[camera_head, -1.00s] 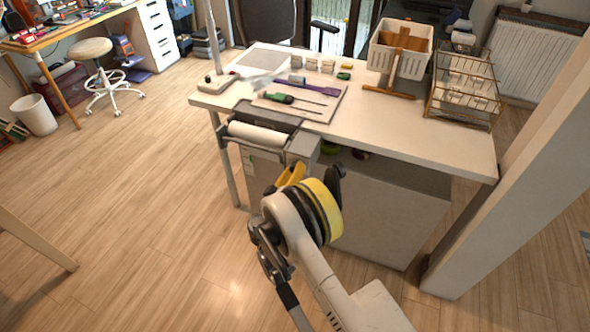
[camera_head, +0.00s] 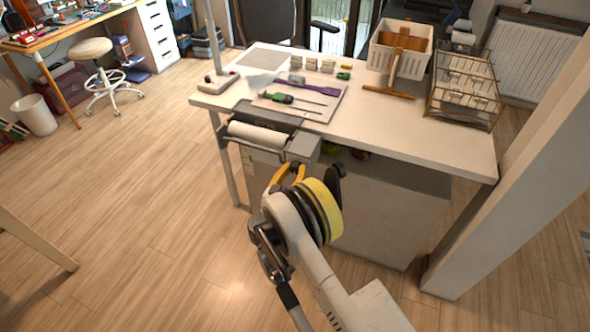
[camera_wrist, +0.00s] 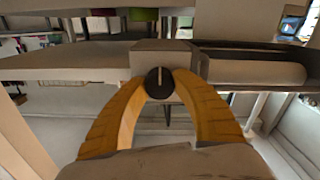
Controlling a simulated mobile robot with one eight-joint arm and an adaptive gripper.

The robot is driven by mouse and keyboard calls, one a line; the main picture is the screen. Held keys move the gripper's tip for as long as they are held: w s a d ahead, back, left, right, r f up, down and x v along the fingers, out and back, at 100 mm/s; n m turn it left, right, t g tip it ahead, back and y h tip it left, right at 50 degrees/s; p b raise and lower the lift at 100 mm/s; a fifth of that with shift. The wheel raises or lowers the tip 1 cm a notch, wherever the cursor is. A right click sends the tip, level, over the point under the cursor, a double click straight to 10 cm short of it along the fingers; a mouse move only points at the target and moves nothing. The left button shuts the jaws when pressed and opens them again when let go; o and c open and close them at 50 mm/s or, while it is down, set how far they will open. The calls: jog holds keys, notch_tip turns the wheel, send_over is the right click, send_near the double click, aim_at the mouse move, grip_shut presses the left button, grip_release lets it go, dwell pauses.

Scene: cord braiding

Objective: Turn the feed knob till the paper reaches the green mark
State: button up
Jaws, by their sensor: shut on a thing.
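The feed knob (camera_wrist: 160,83) is small, round and black with a pale line across its face, which stands near upright. It sits on the grey end block (camera_wrist: 160,58) of the roll holder. My gripper (camera_wrist: 161,80) has its two yellow fingers closed on the knob from both sides. In the head view my gripper (camera_head: 289,172) is at the block's near side, and the knob is hidden. The white paper roll (camera_head: 258,134) lies in its holder at the table's left front; it also shows in the wrist view (camera_wrist: 255,72).
The white table (camera_head: 400,135) holds a board with a green-handled screwdriver (camera_head: 278,97) and a purple tool (camera_head: 300,85). A white basket (camera_head: 383,55) and a wire rack (camera_head: 440,105) stand to the right.

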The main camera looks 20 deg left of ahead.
aim_at(295, 165)
jog(key=shift+r, duration=0.1)
jog(key=o, duration=1.2)
notch_tip(295, 165, up, 10)
jog(key=shift+f, duration=0.1)
